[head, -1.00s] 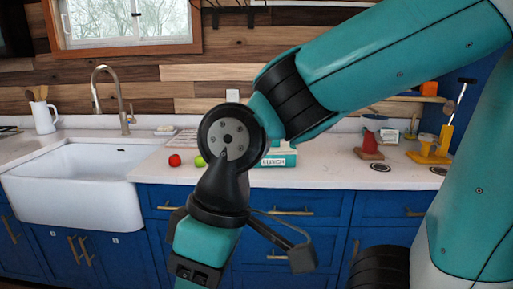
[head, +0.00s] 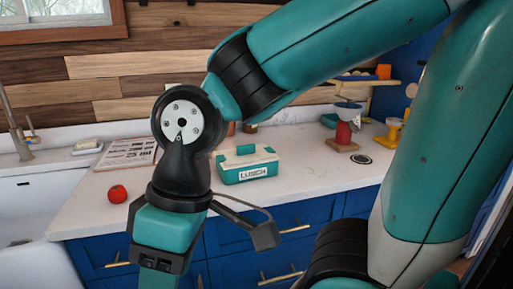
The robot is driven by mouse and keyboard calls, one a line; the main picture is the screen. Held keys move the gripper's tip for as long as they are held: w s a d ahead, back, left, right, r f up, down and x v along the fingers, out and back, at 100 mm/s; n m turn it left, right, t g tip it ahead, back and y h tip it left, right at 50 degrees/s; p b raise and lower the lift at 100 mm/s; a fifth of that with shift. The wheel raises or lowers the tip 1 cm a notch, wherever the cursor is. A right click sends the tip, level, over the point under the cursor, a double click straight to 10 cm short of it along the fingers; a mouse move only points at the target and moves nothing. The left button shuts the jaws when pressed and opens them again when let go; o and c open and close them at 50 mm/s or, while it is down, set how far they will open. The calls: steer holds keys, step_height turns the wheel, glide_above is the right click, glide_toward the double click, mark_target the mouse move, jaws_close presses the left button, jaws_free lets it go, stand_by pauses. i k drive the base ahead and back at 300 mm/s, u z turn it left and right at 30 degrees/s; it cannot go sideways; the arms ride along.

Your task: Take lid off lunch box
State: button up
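A teal and white lunch box (head: 245,171) stands on the white counter, right of my wrist, with the word LUNCH on its front label. Its lid (head: 238,157) is pale with teal parts and sits on top of the box. My gripper (head: 199,230) is low in the picture, nearer than the counter and apart from the box. One dark finger is splayed out to the right; the other is mostly hidden behind my teal wrist link. No object shows in it.
A red apple (head: 117,194) and a printed sheet (head: 128,154) lie left on the counter. The sink (head: 35,235) is at the far left. A red-based item (head: 343,135) and a small shelf (head: 370,83) are behind right.

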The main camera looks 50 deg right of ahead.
mark_target(248, 155)
steer(key=z, duration=0.85)
steer(key=i, duration=0.85)
steer(key=z, duration=0.85)
